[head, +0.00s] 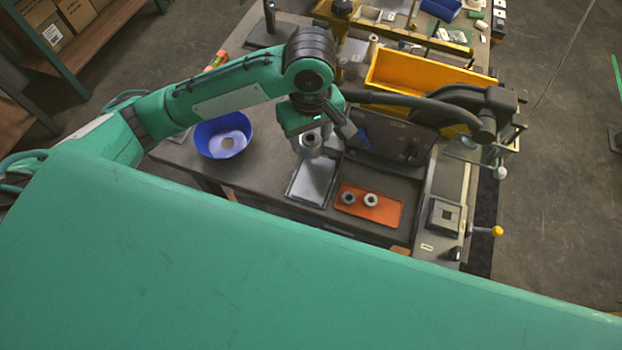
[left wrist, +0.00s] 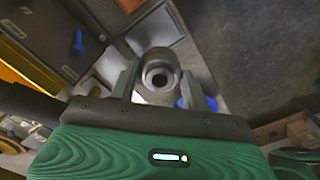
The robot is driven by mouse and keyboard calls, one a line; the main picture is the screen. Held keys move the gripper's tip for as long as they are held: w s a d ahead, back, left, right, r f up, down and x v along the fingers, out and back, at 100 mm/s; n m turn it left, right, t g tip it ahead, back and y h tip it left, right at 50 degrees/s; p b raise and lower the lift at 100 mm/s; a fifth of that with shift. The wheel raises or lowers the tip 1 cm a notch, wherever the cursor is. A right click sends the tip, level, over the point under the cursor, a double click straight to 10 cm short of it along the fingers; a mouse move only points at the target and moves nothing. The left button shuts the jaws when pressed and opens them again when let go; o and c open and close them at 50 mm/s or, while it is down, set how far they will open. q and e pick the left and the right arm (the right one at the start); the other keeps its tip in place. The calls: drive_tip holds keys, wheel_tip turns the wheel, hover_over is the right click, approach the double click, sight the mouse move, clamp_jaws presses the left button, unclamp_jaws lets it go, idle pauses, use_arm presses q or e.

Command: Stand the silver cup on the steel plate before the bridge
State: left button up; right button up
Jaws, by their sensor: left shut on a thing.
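The silver cup (head: 310,146) is in the jaws of my left gripper (head: 306,140), above the far end of the steel plate (head: 314,184). In the left wrist view the round, hollow cup (left wrist: 158,76) sits between the two fingers of the gripper (left wrist: 160,88), its opening facing the camera. The steel plate (left wrist: 156,34) shows beyond it there. I cannot tell whether the cup's foot touches the plate. A black arched arm (head: 400,98), perhaps the bridge, reaches over the bench right of the gripper. My right gripper is not in view.
An orange tray (head: 385,212) with two small rings lies right of the plate. A blue bowl (head: 222,135) stands to the left. A dark upright panel (head: 395,140) and a yellow bin (head: 425,77) are behind. The bench between bowl and plate is clear.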

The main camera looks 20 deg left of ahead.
use_arm(q)
wheel_tip(320, 180, down, 14)
drive_tip(key=shift+r+p, duration=0.2)
drive_tip(key=shift+p, duration=0.15)
drive_tip(key=shift+f, duration=2.45)
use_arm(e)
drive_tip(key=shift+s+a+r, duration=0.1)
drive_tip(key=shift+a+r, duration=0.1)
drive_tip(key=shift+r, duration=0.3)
use_arm(q)
drive_tip(key=shift+p, duration=0.3)
drive_tip(key=o, duration=0.9)
drive_tip(key=shift+f, duration=0.1)
drive_tip(key=shift+o, duration=0.4)
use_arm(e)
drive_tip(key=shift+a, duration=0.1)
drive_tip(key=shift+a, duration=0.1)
